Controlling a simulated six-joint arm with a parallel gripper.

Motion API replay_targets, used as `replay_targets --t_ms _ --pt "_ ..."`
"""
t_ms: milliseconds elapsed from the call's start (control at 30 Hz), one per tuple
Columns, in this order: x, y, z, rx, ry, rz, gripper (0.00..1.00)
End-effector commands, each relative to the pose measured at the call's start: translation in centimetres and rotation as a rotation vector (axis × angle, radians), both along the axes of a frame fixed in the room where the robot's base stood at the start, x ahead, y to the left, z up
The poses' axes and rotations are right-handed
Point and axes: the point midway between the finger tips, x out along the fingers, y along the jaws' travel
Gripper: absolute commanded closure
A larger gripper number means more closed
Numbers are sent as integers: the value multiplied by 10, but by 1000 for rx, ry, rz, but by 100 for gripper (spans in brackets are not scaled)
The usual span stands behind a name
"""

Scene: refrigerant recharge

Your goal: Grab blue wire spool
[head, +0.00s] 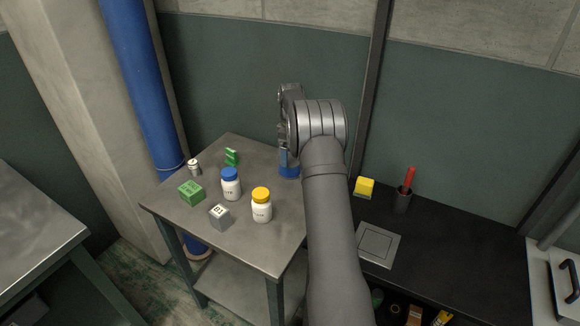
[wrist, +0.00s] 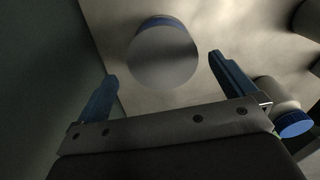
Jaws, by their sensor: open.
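The blue wire spool (head: 290,170) stands on the small metal table near its back right edge, partly hidden by my arm in the head view. In the wrist view it shows as a round grey top with a blue side (wrist: 163,60). My gripper (head: 284,157) is over the spool, pointing down. In the wrist view its two blue fingers are spread wide (wrist: 163,67), and the spool appears between and beyond the fingertips. The jaws are open and hold nothing. Whether the fingers are level with the spool is hard to tell.
A blue-capped bottle (head: 230,185) stands nearest, left of the spool. A yellow-capped bottle (head: 262,207), green box (head: 190,193), grey cube (head: 221,217), small can (head: 194,167) and green item (head: 231,157) share the table. A dark bench (head: 450,235) lies right.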

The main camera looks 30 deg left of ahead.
Motion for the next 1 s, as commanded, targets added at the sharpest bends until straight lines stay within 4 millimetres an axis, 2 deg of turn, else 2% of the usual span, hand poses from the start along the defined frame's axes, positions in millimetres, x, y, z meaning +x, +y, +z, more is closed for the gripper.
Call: replay_targets --t_ms 100,333,600,833,867,1000 --pt "0 0 -12 0 1 0 0" --pt "-1 0 -25 0 0 -1 0" --pt "-3 1 -63 0 0 -1 0" --pt "-3 1 -67 1 -1 -1 0" --pt "-3 1 -67 1 -1 -1 2" --pt "-3 1 -67 1 -1 -1 29"
